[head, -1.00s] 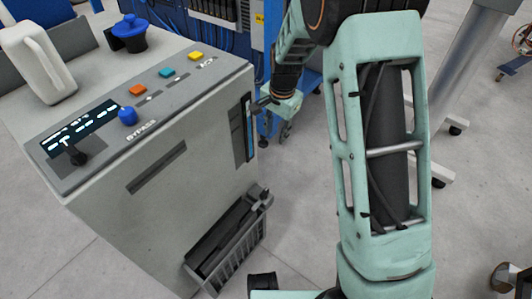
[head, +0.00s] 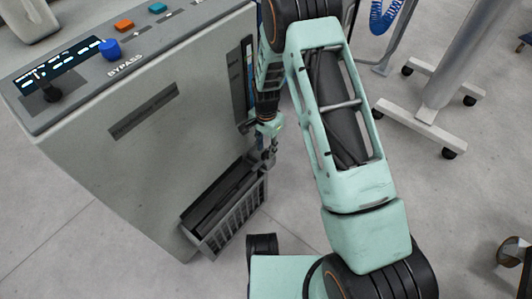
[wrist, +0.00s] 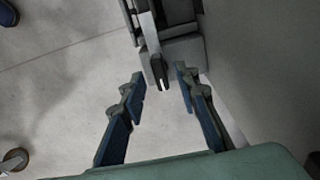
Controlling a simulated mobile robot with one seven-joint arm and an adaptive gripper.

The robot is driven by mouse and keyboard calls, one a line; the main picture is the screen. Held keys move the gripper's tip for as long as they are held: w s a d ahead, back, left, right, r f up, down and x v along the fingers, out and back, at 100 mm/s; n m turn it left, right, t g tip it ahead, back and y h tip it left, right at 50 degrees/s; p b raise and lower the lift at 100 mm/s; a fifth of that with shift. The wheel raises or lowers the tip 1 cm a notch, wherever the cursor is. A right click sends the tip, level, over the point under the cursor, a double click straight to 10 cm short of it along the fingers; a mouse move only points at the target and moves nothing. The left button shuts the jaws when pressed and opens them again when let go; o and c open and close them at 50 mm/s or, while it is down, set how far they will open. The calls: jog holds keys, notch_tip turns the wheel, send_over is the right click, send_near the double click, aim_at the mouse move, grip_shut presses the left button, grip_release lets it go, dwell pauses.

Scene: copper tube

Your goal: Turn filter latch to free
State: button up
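My gripper (head: 267,150) is at the right end of the grey machine (head: 100,165), just above the grey slatted basket (head: 235,217) low on its side. In the wrist view my gripper (wrist: 158,80) is open, with its two blue-and-dark fingers apart. A dark lever-like piece with a pale tip (wrist: 162,75), which looks like the filter latch, shows between and beyond the fingertips. I cannot tell whether either finger touches it. A grey block (wrist: 183,55) lies behind it. In the head view the latch is not clear, as my gripper and arm cover that area.
A white wheeled stand (head: 425,113) is at the upper right. The floor between is clear.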

jog(key=shift+f, duration=1.1)
grip_shut()
